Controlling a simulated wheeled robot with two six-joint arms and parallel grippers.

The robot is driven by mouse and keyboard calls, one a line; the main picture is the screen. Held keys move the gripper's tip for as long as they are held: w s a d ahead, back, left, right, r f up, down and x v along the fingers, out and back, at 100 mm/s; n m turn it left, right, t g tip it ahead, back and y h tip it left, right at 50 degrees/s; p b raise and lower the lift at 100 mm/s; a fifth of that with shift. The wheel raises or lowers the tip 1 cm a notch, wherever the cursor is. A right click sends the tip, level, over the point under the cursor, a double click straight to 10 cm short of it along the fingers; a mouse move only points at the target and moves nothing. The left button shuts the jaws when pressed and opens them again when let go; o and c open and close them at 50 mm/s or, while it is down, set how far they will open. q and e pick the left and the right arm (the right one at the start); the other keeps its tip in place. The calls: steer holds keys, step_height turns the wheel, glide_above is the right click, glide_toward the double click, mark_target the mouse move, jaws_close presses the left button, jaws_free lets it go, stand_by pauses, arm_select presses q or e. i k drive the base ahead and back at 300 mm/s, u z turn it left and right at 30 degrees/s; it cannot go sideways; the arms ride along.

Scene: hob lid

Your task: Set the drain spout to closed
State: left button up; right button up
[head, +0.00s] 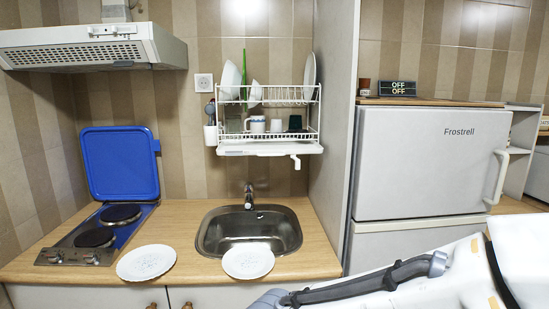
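The white drain spout (296,162) sticks out under the right end of the wall-mounted dish rack's drip tray (260,150). Its short tip bends downward, above the counter to the right of the sink. It is too small to tell for sure whether it is open or closed. Nothing touches it. Neither gripper can be made out in the head view. Part of my own arm shows at the bottom right, well below and to the right of the spout.
The dish rack (268,97) holds plates and cups. Below it is a sink (222,236) with a tap (249,197). White plates (146,262) and (248,262) lie at the counter front. A hob with raised blue lid (119,165) is left; a fridge (425,165) is right.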

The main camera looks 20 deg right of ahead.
mark_target(297, 160)
steer(key=u, duration=0.05)
steer(key=i, duration=1.5)
steer(key=u, duration=0.05)
